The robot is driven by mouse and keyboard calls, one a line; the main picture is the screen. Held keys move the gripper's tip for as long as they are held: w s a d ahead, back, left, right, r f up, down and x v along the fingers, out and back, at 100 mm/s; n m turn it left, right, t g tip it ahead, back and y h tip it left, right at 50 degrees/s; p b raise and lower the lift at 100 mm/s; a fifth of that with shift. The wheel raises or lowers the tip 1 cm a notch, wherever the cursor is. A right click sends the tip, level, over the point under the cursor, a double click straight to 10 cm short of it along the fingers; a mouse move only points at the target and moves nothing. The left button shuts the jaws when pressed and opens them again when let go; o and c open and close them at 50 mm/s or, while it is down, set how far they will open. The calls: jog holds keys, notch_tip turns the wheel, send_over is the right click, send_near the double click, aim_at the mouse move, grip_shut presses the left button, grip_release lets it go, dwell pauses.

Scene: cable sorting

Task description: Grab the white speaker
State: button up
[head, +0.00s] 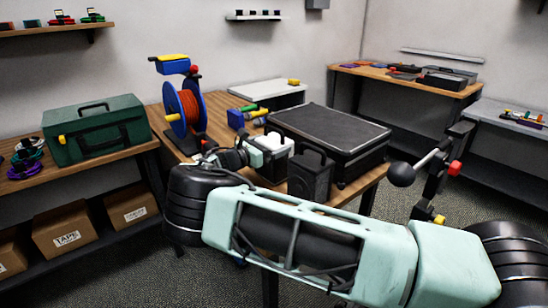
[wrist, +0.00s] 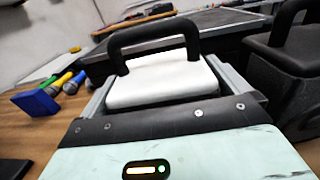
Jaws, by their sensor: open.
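The white speaker (head: 276,143) stands on the wooden table in the head view, partly hidden behind my gripper (head: 256,154). In the wrist view the white speaker (wrist: 163,84) has a black arched handle on top and fills the space between the two grey fingers of my gripper (wrist: 161,70). The fingers are open, one on each side of the white body. I cannot tell whether either finger touches it. The speaker's lower part is hidden in the wrist view.
A black speaker-like box (head: 311,176) with a handle stands close on the right. A large black case (head: 328,135) lies behind. A cable reel (head: 186,108) and blue block (head: 236,119) are to the left. A green toolbox (head: 96,128) sits on the left bench.

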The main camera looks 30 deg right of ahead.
jog(key=c, duration=1.3)
jog(key=shift+r, duration=0.1)
jog(key=c, duration=0.4)
